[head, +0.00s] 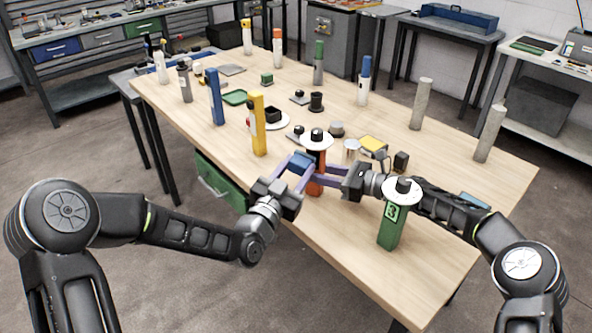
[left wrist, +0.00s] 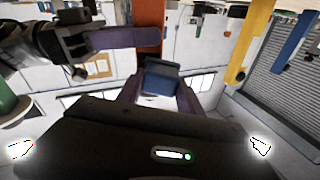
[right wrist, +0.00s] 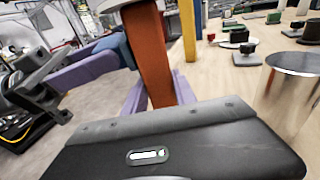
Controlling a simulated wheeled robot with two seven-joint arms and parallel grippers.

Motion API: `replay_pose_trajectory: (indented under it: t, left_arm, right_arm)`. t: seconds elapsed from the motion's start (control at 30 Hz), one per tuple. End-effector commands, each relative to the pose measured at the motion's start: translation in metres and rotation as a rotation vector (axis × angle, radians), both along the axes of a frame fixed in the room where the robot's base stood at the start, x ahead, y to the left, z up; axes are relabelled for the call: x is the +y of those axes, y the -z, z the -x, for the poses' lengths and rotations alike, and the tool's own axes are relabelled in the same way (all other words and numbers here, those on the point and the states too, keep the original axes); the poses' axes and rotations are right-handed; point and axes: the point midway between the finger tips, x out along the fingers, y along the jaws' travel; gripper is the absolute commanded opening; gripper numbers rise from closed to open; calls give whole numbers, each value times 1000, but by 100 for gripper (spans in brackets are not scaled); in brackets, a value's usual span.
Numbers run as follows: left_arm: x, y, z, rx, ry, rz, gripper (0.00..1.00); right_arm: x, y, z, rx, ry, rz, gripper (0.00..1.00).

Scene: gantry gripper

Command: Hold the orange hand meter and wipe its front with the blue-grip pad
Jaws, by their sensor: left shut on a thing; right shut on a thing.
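The orange hand meter (head: 316,186) is upright near the table's front edge, partly hidden by the grippers. A white disc with a black knob (head: 317,138) shows at its top. My right gripper (head: 324,178) comes from the right, its purple fingers shut on the meter's orange body (right wrist: 152,55). My left gripper (head: 291,170) is shut on the blue-grip pad (head: 299,162), which also shows between its fingers in the left wrist view (left wrist: 160,82). The pad is close beside the meter's left side. I cannot tell whether they touch, and the pad's wiping face is hidden.
A yellow post (head: 258,125) and a blue post (head: 215,98) stand behind my left gripper. Several small parts crowd the middle of the wooden table (head: 440,215).

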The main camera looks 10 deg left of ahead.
Motion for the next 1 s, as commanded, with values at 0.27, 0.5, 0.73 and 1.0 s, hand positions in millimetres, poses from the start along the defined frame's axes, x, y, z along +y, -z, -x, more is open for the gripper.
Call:
replay_pose_trajectory:
  t: [0.27,0.5,0.73,1.0]
  left_arm:
    - [-2,0,-4,0,1,0,11]
    - [-13,0,0,0,4,1,11]
    - [-34,0,7,0,4,2,11]
    - [-40,0,10,0,1,0,11]
  right_arm:
    - [0,1,0,2,-1,2,4]
    - [0,1,1,2,-1,2,4]
    - [0,1,1,2,-1,2,4]
    - [0,1,0,2,-1,2,4]
